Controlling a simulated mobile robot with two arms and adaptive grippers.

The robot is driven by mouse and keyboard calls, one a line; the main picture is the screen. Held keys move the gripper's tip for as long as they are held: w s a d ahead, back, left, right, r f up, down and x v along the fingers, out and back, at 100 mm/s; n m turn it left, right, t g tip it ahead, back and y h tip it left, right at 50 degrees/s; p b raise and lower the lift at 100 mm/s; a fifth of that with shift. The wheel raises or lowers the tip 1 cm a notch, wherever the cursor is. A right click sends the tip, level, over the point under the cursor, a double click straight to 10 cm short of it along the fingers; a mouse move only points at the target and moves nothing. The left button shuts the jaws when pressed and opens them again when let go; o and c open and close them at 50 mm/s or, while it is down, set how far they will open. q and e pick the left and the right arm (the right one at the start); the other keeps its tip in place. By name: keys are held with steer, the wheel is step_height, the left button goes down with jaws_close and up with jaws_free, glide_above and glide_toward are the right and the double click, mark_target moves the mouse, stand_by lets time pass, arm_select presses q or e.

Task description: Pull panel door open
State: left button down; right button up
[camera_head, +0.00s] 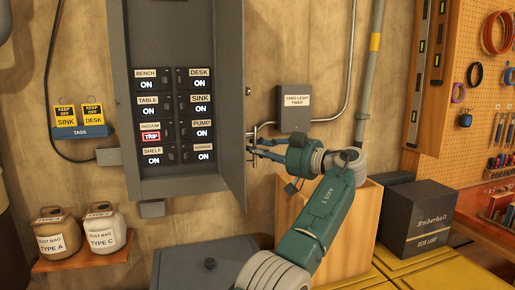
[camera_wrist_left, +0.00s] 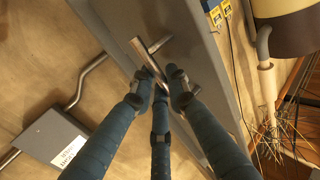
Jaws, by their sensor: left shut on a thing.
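The grey panel door (camera_head: 231,120) stands swung open at the right side of the wall panel (camera_head: 160,35), its free edge toward me. A metal bar handle (camera_head: 252,133) sits on the door's outer face. My left gripper (camera_head: 258,146) is shut on this handle, coming from the right. In the left wrist view the handle (camera_wrist_left: 140,52) lies at the fingertips of my gripper (camera_wrist_left: 163,80), against the grey door (camera_wrist_left: 190,50). Breaker rows show inside the panel; the vacuum one (camera_head: 151,135) reads TRIP. My right gripper is not in view.
A grey timer box (camera_head: 294,108) with conduit is on the wall right of the door. A wooden box (camera_head: 350,235) and a dark lamp box (camera_head: 415,220) stand at right. A grey lid (camera_head: 200,265) lies below.

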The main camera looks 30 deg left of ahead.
arm_select(q)
steer(key=shift+a+r, duration=0.1)
steer(key=c, duration=1.8)
jaws_free()
steer(key=shift+a, duration=0.25)
steer(key=shift+d, duration=0.1)
steer(key=d, duration=1.2)
steer(key=shift+s, duration=0.45)
